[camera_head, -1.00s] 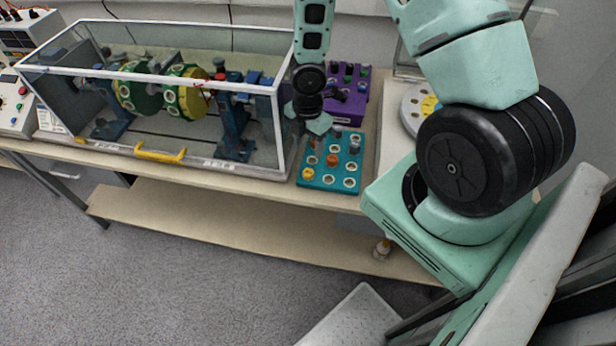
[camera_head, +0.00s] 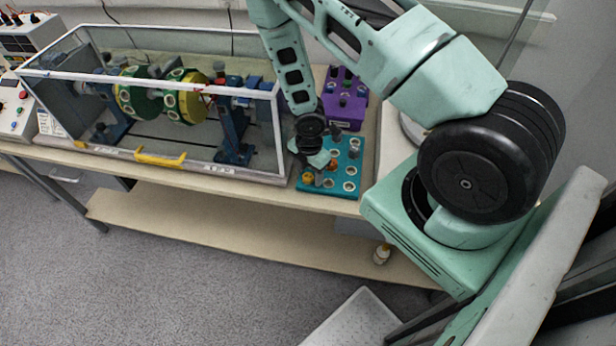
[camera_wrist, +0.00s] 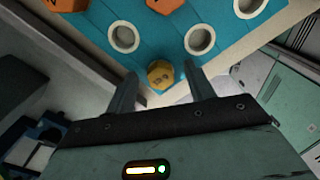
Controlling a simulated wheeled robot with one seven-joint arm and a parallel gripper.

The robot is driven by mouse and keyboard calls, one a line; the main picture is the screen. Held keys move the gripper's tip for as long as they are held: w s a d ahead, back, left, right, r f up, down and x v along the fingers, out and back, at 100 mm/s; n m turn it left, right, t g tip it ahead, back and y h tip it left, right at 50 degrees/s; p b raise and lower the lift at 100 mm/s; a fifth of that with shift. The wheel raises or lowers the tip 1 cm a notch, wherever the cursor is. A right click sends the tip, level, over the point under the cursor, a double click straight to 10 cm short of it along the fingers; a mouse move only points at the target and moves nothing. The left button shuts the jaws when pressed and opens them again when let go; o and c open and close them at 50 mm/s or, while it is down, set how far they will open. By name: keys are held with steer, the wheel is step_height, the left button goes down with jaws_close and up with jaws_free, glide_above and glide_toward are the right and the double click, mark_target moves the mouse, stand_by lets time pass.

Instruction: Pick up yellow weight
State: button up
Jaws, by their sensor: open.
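The yellow weight (camera_head: 308,178) sits at the near left corner of the teal tray (camera_head: 318,189). In the wrist view the yellow weight (camera_wrist: 160,74) shows just beyond and between my fingertips, at the edge of the teal tray (camera_wrist: 152,42). My gripper (camera_wrist: 166,84) is open and empty, with one finger to each side of the weight in that view. In the head view my gripper (camera_head: 316,169) is over the near left part of the tray, close to the weight. I cannot tell how high the fingertips are above it.
Orange weights (camera_wrist: 165,4) and empty round holes (camera_wrist: 124,37) are in the tray. A clear-walled case (camera_head: 283,140) with a yellow-handled front stands directly left of the tray. A purple block (camera_head: 345,110) stands behind it. The table's front edge is near.

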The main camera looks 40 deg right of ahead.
steer(key=c, duration=1)
steer(key=shift+r, duration=0.15)
steer(key=shift+c, duration=0.2)
